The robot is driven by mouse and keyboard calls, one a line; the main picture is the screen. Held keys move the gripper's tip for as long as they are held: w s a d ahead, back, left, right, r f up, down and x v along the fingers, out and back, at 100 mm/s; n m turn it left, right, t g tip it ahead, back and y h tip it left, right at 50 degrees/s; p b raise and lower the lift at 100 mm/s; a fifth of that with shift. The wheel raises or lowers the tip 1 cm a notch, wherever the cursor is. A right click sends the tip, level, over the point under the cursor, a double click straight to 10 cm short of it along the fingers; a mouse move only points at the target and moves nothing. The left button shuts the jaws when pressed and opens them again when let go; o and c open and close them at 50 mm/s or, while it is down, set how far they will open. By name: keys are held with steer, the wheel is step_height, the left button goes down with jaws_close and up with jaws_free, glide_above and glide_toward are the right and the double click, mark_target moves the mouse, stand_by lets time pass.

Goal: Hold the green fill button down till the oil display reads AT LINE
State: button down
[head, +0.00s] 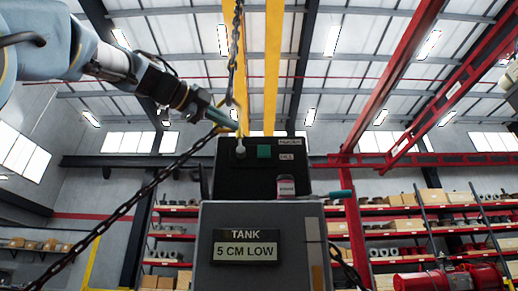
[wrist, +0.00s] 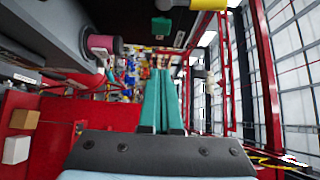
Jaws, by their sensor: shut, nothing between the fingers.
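The green button (head: 264,151) sits on the front of a black panel (head: 225,180) on top of a grey tank cabinet. A small label to its right seems to read FILL. The oil display (head: 245,252), under the word TANK, reads 5 CM LOW. My gripper (head: 232,125) is shut and empty, above and left of the green button in the head view, apart from it. In the wrist view my teal fingers (wrist: 163,68) lie together, and a green square (wrist: 161,26), likely the button, shows beyond their tips at the top.
A pink-labelled container (head: 286,187) stands below the button and shows in the wrist view (wrist: 101,44). A pale knob (head: 240,150) is left of the button. A dark chain (head: 120,211) hangs across the left. Shelves (head: 410,209) stand behind.

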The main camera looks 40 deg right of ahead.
steer(key=p, duration=0.7)
glide_toward(267, 151)
steer(key=s+d, duration=0.3)
steer(key=shift+w+d+r+p, duration=0.1)
steer(key=shift+w+d+p, duration=0.6)
steer(key=shift+w, duration=0.2)
steer(key=shift+w+d+p, duration=0.65)
steer(key=shift+w+d, duration=0.1)
steer(key=shift+w, duration=0.15)
steer(key=shift+b, duration=0.3)
